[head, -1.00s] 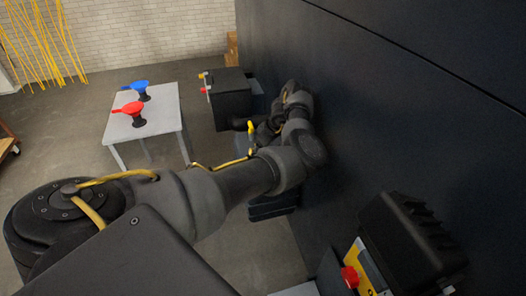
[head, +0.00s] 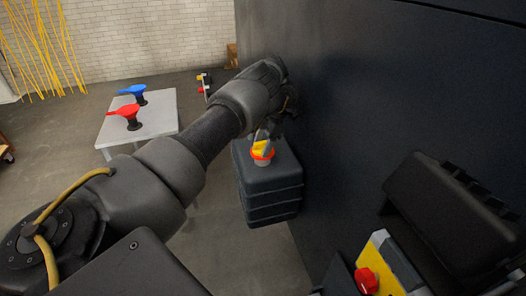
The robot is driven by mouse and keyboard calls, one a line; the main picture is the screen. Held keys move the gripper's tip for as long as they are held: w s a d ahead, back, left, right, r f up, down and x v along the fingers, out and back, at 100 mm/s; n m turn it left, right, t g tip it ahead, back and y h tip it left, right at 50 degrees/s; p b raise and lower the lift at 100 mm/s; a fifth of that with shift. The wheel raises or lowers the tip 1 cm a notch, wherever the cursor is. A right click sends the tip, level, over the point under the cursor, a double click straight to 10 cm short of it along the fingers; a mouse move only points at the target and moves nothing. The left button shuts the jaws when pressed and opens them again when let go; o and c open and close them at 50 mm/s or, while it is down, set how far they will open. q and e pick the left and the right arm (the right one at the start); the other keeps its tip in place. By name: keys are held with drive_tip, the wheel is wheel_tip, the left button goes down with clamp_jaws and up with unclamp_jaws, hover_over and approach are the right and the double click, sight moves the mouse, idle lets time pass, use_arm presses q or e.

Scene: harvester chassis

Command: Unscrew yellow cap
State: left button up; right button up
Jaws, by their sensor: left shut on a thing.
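The yellow cap (head: 260,147) sits over an orange-red ring on top of a black ribbed tank (head: 268,186) fixed against the dark chassis wall. My left gripper (head: 264,136) comes down on the cap from above and is shut on it. The fingers and the arm's wrist hide part of the cap, so I cannot tell whether it is still seated on the neck. My right gripper does not show.
The dark chassis wall (head: 370,110) closes off the right. A yellow panel with a red knob (head: 367,280) is at the lower right. Open floor lies left of the tank.

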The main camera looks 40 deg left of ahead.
sight(258, 143)
use_arm(q)
drive_tip(key=shift+s+r+n+h+p, duration=0.1)
drive_tip(key=shift+r+n+h+p, duration=0.2)
drive_tip(key=shift+n+p, duration=0.6)
drive_tip(key=shift+a+f+n, duration=0.15)
drive_tip(key=shift+f+n, duration=0.15)
drive_tip(key=shift+n, duration=0.1)
drive_tip(key=shift+r+p, duration=1.8)
drive_tip(key=shift+r, duration=0.5)
